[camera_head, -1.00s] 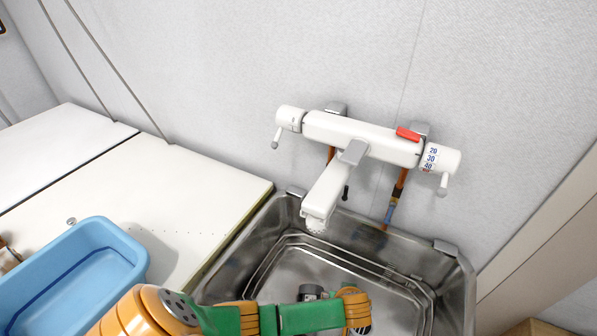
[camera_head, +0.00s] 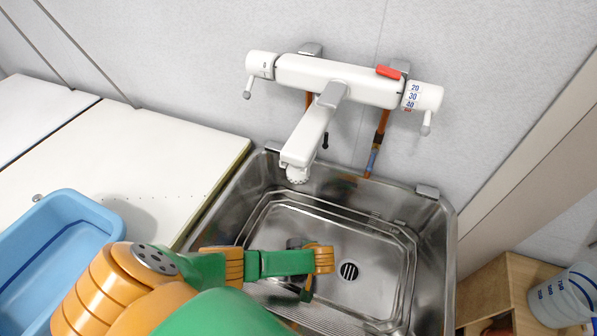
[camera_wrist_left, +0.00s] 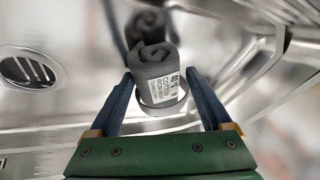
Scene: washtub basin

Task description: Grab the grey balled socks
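The grey balled socks (camera_wrist_left: 153,62) are a dark roll with a spiral end and a white printed label in the left wrist view. They are in the metal basin (camera_head: 447,232). My left gripper (camera_wrist_left: 159,73) has its two blue fingers apart, one on each side of the lower part of the roll. Gaps show between fingers and roll. In the head view my left arm reaches over the basin from the left and largely hides the gripper. A small dark grey shape shows behind the arm there; I cannot tell if it is the socks. My right gripper is out of view.
A white tap (camera_head: 308,135) with its spout hangs over the back of the basin. The drain (camera_head: 348,271) is on the basin floor. A blue tub (camera_head: 62,240) sits on the white counter (camera_head: 130,165) at left. A measuring bucket (camera_head: 565,297) stands at right.

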